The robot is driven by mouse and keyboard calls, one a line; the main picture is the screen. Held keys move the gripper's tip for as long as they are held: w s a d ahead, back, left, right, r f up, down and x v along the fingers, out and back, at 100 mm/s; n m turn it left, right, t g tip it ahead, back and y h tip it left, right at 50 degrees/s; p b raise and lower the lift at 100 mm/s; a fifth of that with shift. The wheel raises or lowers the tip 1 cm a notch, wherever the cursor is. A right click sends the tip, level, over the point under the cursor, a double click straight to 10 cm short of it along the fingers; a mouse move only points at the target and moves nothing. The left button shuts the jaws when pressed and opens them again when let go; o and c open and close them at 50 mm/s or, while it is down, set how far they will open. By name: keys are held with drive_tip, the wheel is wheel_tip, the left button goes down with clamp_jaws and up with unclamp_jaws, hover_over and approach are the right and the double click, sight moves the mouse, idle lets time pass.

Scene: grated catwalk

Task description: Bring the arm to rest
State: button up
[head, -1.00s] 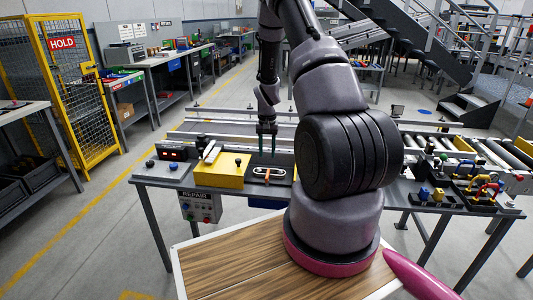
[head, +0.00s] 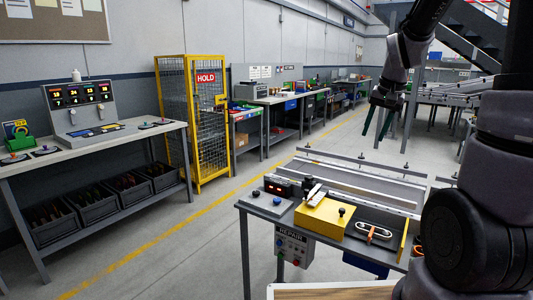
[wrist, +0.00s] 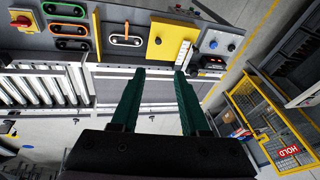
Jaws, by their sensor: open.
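My gripper (head: 379,120) is up in the air at the right of the head view, above and behind the repair bench (head: 243,212). Its two green fingers are apart with nothing between them. In the wrist view my gripper (wrist: 157,100) also shows open and empty, its fingers spread over the view of the bench top and rollers. My arm comes down from the upper right; its large dark joint fills the lower right of the head view and hides part of the bench.
The bench holds a yellow block (head: 325,217), a dark tray with an orange-and-white part (head: 373,231) and a red display (head: 278,187). A yellow HOLD cage (head: 193,125) stands behind left. A side table (head: 95,146) is at far left. Open floor lies between them.

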drive_tip(key=s+a+r+t, duration=0.1)
drive_tip(key=s+a+r, duration=0.1)
drive_tip(key=s+r, duration=0.2)
drive_tip(key=s+a+r+n+t, duration=0.1)
drive_tip(key=s+a+r, duration=0.1)
drive_tip(key=s, duration=0.6)
drive_tip(key=s+a+r+t+y, duration=0.1)
drive_tip(key=s+a+r, duration=0.1)
drive_tip(key=s+r, duration=0.3)
drive_tip(key=shift+s+a+r, duration=0.3)
drive_tip(key=shift+s, duration=0.8)
